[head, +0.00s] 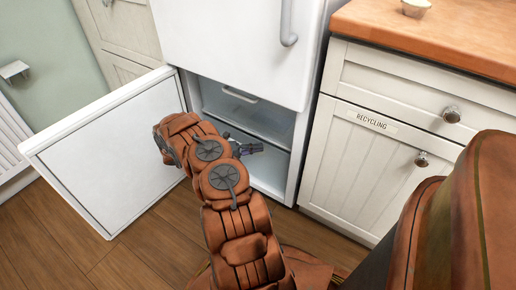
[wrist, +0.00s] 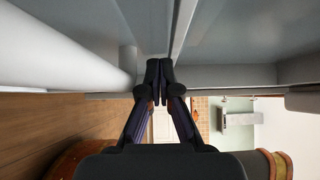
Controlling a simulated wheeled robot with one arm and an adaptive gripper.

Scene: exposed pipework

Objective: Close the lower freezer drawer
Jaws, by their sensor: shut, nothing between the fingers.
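The white freezer compartment (head: 285,160) stands open below the upper fridge door. Inside it, a translucent drawer front with a pale handle (head: 240,95) shows near the top. Below it is a lower section (head: 268,168), partly hidden by my arm; I cannot tell how far the lower drawer sticks out. My gripper (head: 251,148) is shut and empty at the front of the opening. In the wrist view my gripper's fingertips (wrist: 159,68) meet in front of pale grey panels (wrist: 225,75), very close to them; contact cannot be told.
The freezer door (head: 110,150) is swung wide open to the left. A white cabinet labelled RECYCLING (head: 370,165), with round knobs and a wooden counter (head: 440,35), stands close on the right. Wooden floor (head: 135,255) is clear in front of the open door.

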